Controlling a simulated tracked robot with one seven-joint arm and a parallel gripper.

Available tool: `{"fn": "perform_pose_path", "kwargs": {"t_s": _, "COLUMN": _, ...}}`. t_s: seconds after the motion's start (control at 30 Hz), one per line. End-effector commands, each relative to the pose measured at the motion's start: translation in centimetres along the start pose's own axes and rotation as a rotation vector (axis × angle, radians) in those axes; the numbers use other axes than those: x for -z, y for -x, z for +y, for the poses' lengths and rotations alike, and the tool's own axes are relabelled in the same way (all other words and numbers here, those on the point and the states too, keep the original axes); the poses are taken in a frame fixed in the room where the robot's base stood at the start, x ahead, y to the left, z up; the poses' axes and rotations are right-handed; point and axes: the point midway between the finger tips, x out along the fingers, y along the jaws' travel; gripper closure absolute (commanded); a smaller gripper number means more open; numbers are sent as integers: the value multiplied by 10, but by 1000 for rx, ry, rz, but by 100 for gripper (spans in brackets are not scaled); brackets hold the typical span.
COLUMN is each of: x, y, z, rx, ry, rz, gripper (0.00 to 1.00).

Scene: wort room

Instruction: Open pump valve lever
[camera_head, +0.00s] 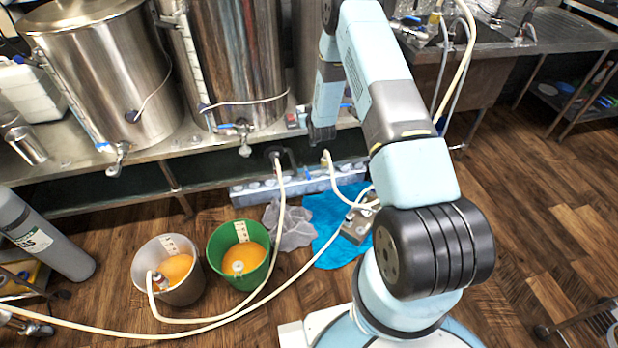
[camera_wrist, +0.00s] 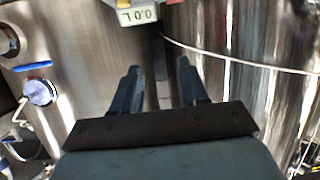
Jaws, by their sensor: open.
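My gripper (camera_head: 321,137) points down at the front edge of the steel bench, beside the kettles. In the wrist view its two dark fingers (camera_wrist: 158,88) are apart, with nothing between them. A small blue lever (camera_head: 307,173) shows under the bench, near the hose ends; I cannot tell for sure that it is the pump valve lever. In the wrist view a blue handle (camera_wrist: 33,66) lies left of the fingers, above a round white and blue fitting (camera_wrist: 40,92). The lever's exact angle is too small to tell.
Steel kettles (camera_head: 97,75) with taps stand on the bench. A white bucket (camera_head: 186,291) and a green bucket (camera_head: 214,262) hold orange liquid. A pale hose (camera_head: 278,215) runs across the floor past a blue cloth (camera_head: 325,205).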

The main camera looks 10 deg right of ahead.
Motion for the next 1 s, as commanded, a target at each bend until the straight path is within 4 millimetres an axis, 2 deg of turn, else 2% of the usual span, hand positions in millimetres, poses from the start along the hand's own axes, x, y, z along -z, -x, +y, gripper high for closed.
{"fn": "perform_pose_path", "kwargs": {"t_s": 0.03, "x": -24, "y": -2, "z": -2, "rx": 0, "ry": -4, "rz": 9, "gripper": 56}}
{"fn": "perform_pose_path", "kwargs": {"t_s": 0.2, "x": -89, "y": -4, "z": -6, "rx": -5, "ry": -12, "rz": 65, "gripper": 56}}
{"fn": "perform_pose_path", "kwargs": {"t_s": 0.37, "x": -151, "y": 3, "z": -12, "rx": -12, "ry": -21, "rz": 118, "gripper": 56}}
{"fn": "perform_pose_path", "kwargs": {"t_s": 0.57, "x": -228, "y": 25, "z": -19, "rx": -25, "ry": -34, "rz": 184, "gripper": 56}}
{"fn": "perform_pose_path", "kwargs": {"t_s": 0.7, "x": -279, "y": 48, "z": -25, "rx": -36, "ry": -43, "rz": 230, "gripper": 56}}
{"fn": "perform_pose_path", "kwargs": {"t_s": 0.83, "x": -318, "y": 71, "z": -30, "rx": -47, "ry": -50, "rz": 267, "gripper": 56}}
{"fn": "perform_pose_path", "kwargs": {"t_s": 1.0, "x": -349, "y": 93, "z": -34, "rx": -57, "ry": -55, "rz": 299, "gripper": 56}}
